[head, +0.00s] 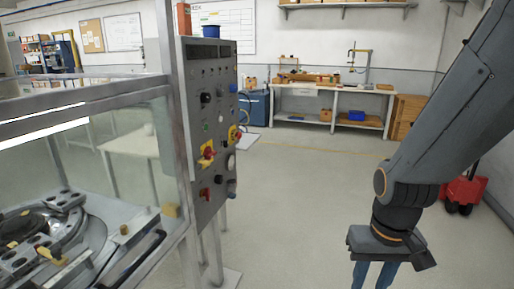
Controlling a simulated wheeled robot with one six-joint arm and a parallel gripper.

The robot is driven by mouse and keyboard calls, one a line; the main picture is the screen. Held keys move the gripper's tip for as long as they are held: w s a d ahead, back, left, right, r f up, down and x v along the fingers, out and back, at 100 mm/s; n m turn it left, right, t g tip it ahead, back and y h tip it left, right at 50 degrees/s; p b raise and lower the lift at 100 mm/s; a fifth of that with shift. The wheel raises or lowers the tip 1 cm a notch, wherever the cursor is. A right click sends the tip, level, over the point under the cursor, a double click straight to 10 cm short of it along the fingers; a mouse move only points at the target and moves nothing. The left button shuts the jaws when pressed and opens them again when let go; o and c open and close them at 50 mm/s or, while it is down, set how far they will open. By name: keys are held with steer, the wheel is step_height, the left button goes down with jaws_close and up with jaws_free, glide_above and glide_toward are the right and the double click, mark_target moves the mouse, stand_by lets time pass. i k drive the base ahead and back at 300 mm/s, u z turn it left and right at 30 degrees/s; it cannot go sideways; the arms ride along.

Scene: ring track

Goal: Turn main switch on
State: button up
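A grey control panel (211,120) stands upright at the left of the middle, on the end of a glass-walled machine. A red rotary switch on a yellow plate (207,153), which looks like the main switch, sits at about mid-height on its face. I cannot tell its setting. A second red-and-yellow control (234,134) sits to its right and a little higher. A red knob (204,193) is lower down. My gripper (374,276) hangs at the bottom right, well apart from the panel. Its two blue fingers stand apart with nothing seen between them; their tips are cut off.
The machine's metal frame and glass (85,155) fill the left, with a ring-shaped track (50,235) inside. Open floor (295,190) lies between the panel and my arm. A workbench (330,92) stands at the back. A red wheeled thing (463,190) is at the right.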

mark_target(208, 154)
steer(key=z, duration=0.15)
steer(key=i, duration=1.05)
steer(key=u, duration=0.45)
